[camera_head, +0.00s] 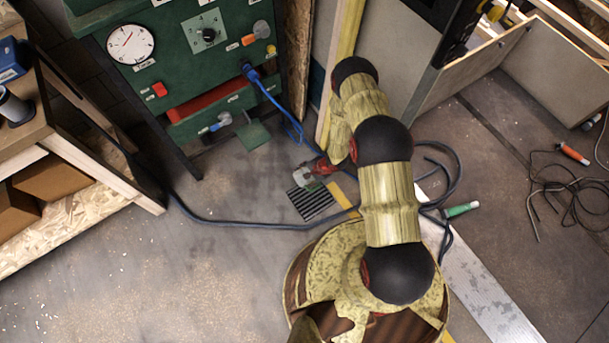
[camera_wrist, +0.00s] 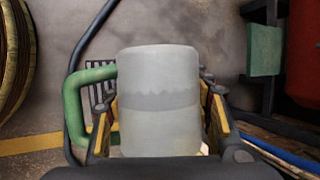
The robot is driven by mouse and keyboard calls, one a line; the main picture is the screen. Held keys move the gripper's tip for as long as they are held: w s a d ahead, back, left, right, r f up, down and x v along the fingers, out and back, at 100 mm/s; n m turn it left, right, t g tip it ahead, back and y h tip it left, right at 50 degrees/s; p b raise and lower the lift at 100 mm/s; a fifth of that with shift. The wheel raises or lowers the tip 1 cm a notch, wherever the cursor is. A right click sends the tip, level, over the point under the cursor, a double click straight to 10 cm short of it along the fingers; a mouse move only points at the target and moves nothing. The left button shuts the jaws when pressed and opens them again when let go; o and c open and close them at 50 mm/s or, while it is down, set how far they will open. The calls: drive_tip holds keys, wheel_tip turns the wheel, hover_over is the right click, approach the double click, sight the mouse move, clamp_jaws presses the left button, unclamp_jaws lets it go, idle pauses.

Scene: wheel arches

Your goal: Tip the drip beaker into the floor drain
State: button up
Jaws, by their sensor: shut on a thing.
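The drip beaker (camera_wrist: 158,105) is a cloudy, translucent cup with a green handle (camera_wrist: 75,100) on its left in the wrist view. A darker lower part with a wavy upper edge shows through its wall. My gripper (camera_wrist: 160,112) is shut on the beaker, with one finger on each side. In the head view my gripper (camera_head: 322,167) and the small pale beaker (camera_head: 302,176) are beside the far end of the floor drain (camera_head: 311,202), a dark slatted grate. The grate also shows behind the beaker in the wrist view (camera_wrist: 100,72), partly hidden. I cannot tell the beaker's exact tilt or height.
A dark blue hose (camera_head: 260,224) runs along the floor past the drain's near side. A green panel cabinet (camera_head: 180,60) with a gauge stands behind, with a green flap (camera_head: 253,135) low down. A wooden shelf (camera_head: 95,170) is at left. The left foreground floor is clear.

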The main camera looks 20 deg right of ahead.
drive_tip(key=shift+a+f+y+b, duration=0.3)
drive_tip(key=shift+f+y+b, duration=0.2)
drive_tip(key=shift+y+b, duration=0.4)
drive_tip(key=shift+b, duration=0.15)
drive_tip(key=shift+s+a+r+m+g+y, duration=0.15)
drive_tip(key=shift+m+g+y, duration=0.1)
drive_tip(key=shift+y, duration=0.3)
drive_tip(key=shift+a+f+m+g+y, duration=0.15)
drive_tip(key=shift+m+g+y, duration=0.1)
drive_tip(key=shift+y, duration=0.3)
drive_tip(key=shift+r, duration=0.15)
